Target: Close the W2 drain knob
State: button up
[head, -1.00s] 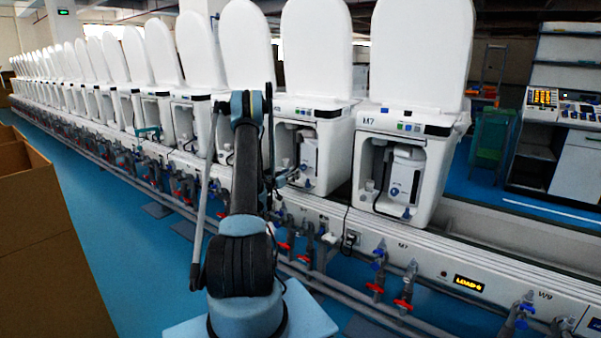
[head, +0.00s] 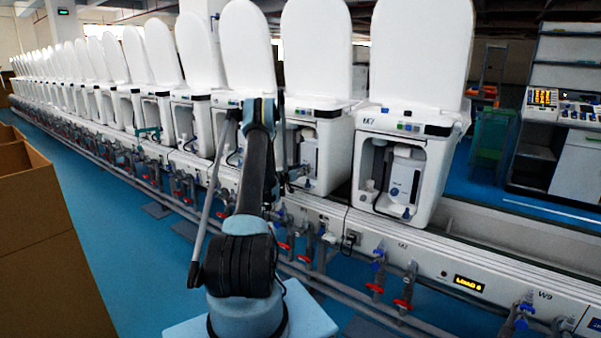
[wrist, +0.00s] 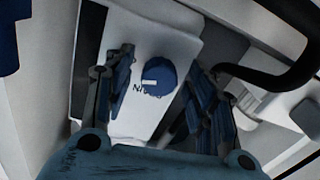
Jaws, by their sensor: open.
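My gripper (wrist: 163,85) is open, with one dark finger on each side of the knob. The fingers look apart from the knob; I cannot tell the remaining depth between them. No W2 label is readable. In the head view my gripper is mostly hidden behind my arm, close to the toilet units (head: 315,155) left of the nearest one.
A black hose (wrist: 275,75) curves past at the right in the wrist view. A long row of white toilet units stands on a bench rail (head: 420,262) with red and blue valves (head: 375,288). Cardboard boxes (head: 50,230) stand at the left. Blue floor lies open between.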

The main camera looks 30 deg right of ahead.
jog(key=c, duration=1.1)
jog(key=shift+o, duration=0.2)
jog(key=shift+n, duration=0.3)
jog(key=n, duration=0.6)
jog(key=shift+n, duration=0.3)
jog(key=n, duration=0.3)
jog(key=shift+w, duration=0.1)
jog(key=shift+a+n, duration=0.1)
jog(key=shift+n, duration=2.1)
jog(key=o, duration=1.1)
jog(key=shift+c, duration=0.2)
